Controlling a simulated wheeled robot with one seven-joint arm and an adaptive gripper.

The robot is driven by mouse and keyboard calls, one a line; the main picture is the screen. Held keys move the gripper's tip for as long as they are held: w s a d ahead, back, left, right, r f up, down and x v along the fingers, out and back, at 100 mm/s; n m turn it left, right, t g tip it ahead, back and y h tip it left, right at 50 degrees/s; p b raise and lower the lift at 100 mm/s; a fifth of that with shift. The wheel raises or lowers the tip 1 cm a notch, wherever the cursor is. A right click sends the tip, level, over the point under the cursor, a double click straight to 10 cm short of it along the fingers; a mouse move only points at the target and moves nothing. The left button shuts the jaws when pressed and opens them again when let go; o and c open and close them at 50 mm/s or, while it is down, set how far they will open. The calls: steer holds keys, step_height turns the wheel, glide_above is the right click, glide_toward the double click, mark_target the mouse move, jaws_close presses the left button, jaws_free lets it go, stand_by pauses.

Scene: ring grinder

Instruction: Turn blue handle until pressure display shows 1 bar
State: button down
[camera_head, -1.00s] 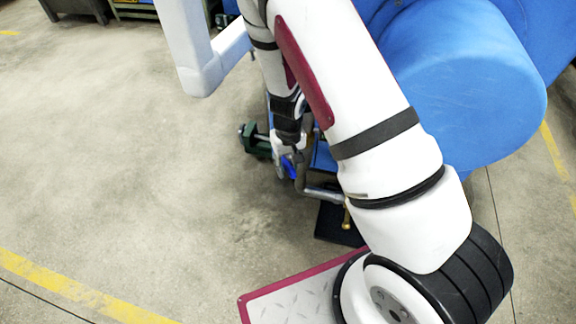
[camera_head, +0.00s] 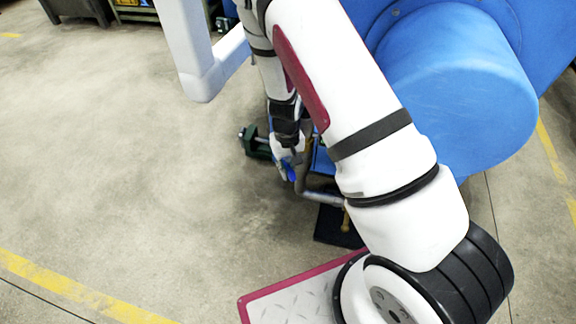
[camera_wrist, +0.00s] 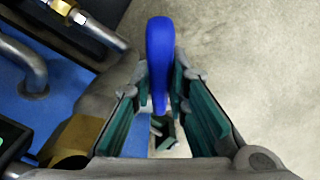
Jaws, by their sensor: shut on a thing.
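The blue handle (camera_wrist: 160,62) stands upright in the middle of the wrist view, between the two teal-padded fingers of my gripper (camera_wrist: 163,100). My gripper is shut on it. In the head view the handle (camera_head: 291,173) is a small blue patch at the tip of my gripper (camera_head: 287,158), partly hidden by it. A dark box with a small green mark (camera_wrist: 10,140) is cut off at the left edge of the wrist view. I cannot tell whether it is the pressure display, and no reading is legible.
Grey pipes (camera_wrist: 30,62) and brass fittings (camera_wrist: 72,140) lie close to the left of my gripper. A large blue machine body (camera_head: 455,90) stands behind my arm on the right. A green part (camera_head: 255,142) is left of the gripper. The concrete floor at left is clear.

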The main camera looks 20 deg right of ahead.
steer(key=c, duration=1.6)
jaws_free()
steer(key=shift+o, duration=0.2)
steer(key=shift+f+b, duration=0.15)
steer(key=shift+b, duration=0.45)
